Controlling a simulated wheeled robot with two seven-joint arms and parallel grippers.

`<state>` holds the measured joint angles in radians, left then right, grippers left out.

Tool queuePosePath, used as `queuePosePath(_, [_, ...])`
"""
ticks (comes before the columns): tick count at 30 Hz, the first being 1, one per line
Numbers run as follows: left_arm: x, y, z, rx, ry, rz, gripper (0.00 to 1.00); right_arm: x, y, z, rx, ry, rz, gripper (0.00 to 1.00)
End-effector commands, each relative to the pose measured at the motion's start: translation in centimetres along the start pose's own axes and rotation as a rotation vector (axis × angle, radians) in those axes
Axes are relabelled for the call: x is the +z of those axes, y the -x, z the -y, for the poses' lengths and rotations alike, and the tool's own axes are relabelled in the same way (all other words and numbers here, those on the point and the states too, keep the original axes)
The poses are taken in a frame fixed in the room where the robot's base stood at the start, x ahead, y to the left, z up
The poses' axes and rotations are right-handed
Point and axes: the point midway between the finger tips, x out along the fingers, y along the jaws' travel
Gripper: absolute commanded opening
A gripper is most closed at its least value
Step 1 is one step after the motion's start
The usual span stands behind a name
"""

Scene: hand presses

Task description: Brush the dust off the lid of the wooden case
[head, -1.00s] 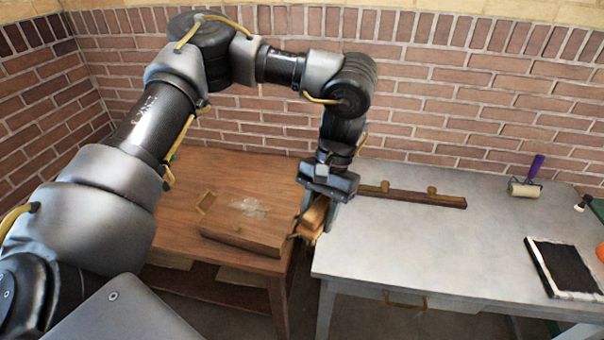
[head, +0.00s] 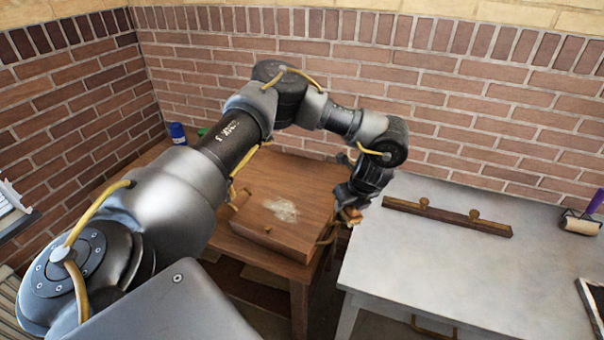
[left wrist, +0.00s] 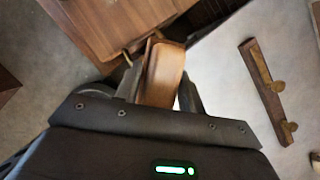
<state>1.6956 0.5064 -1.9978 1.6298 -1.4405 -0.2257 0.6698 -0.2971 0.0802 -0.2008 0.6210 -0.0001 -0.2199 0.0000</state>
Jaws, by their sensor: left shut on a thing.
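The wooden case (head: 292,236) stands shut on the brown wooden table, with a pale patch of dust (head: 283,209) on its lid. My left gripper (head: 347,208) is just right of the case, near the gap between the two tables. It is shut on a brush with a tan wooden body (head: 351,216). The brush (left wrist: 164,72) also shows between the fingers in the left wrist view, with a brown wooden surface beyond it. The brush appears apart from the dust. Its bristles are hard to make out. My right gripper is out of view.
A grey metal table (head: 430,265) stands to the right, mostly clear in front. On it lie a wooden bar with two knobs (head: 447,216) and a roller (head: 580,224). A blue container (head: 177,133) stands at the back left. A brick wall closes the back.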

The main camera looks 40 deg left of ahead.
Motion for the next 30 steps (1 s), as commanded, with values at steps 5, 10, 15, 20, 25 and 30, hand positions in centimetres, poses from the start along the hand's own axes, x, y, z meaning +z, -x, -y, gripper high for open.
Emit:
queuePosePath(5, [4.5, -4.5, -2.4, -0.112, -0.268, -0.009, 0.21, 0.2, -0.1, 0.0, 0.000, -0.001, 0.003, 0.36])
queuePosePath(10, [7.4, -6.9, -4.1, -0.182, -0.446, -0.007, 0.21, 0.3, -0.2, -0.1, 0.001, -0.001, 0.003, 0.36])
queuePosePath(15, [10.1, -8.6, -6.0, -0.232, -0.572, -0.004, 0.21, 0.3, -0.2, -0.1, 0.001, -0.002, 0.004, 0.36])
queuePosePath(20, [12.1, -9.8, -7.5, -0.277, -0.676, -0.003, 0.21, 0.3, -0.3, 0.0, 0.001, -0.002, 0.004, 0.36])
queuePosePath(25, [12.9, -10.2, -8.1, -0.299, -0.723, -0.002, 0.21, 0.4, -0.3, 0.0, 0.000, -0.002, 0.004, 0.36])
queuePosePath(30, [12.9, -10.3, -8.1, -0.303, -0.729, -0.002, 0.21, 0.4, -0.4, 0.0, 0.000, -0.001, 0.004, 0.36])
